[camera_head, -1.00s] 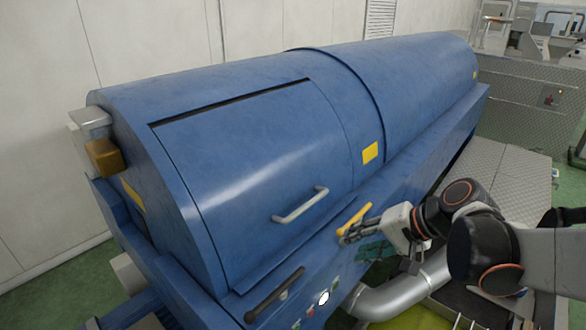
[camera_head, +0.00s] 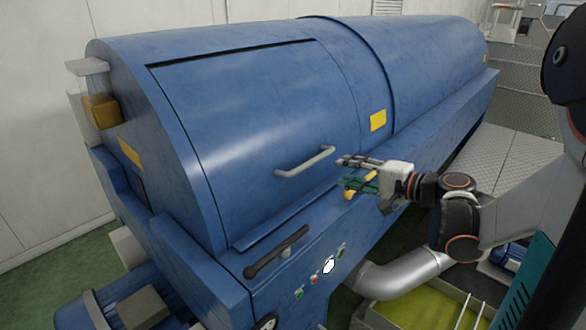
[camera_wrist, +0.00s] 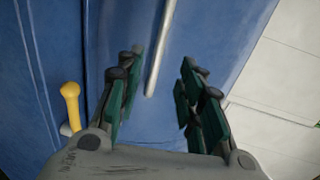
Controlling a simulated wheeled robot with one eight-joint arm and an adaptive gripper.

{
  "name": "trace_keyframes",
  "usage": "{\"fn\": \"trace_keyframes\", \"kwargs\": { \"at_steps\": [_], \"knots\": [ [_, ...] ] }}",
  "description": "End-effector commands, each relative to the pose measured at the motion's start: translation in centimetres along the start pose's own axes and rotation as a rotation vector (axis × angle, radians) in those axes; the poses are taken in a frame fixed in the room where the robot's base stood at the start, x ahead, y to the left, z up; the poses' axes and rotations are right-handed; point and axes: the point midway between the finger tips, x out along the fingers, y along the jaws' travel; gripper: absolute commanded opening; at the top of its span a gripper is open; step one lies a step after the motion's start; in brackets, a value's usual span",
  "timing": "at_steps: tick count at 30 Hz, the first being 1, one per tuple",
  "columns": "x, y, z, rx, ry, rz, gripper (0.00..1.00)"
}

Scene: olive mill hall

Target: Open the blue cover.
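The blue cover (camera_head: 250,125) is a curved panel on the near part of a long blue cylindrical machine. It lies closed, flush with the drum, with a dark slit along its upper edge. A silver bar handle (camera_head: 305,162) sits near its lower edge. My gripper (camera_head: 345,170) is just right of the handle, apart from it, its fingers pointing at it. In the wrist view the gripper (camera_wrist: 150,95) is open and empty, and the handle (camera_wrist: 160,50) shows ahead between the fingertips. The cover's blue surface (camera_wrist: 215,40) fills the background there.
A yellow-handled lever (camera_head: 358,185) is close below my gripper; its yellow grip (camera_wrist: 69,105) shows left in the wrist view. A dark lever (camera_head: 275,252) and several buttons (camera_head: 315,278) are on the front panel. A silver pipe (camera_head: 405,272) runs below.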

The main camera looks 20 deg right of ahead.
Motion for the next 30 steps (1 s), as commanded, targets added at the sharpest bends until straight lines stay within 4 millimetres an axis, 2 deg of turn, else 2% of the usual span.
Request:
{"fn": "trace_keyframes", "kwargs": {
  "at_steps": [18,24,30],
  "knots": [
    [11.0,0.0,0.2,-0.001,-0.006,0.002,0.35],
    [12.9,0.0,0.2,-0.002,-0.004,0.003,0.35],
    [13.3,0.0,0.2,-0.002,-0.003,0.003,0.35]
  ]
}}
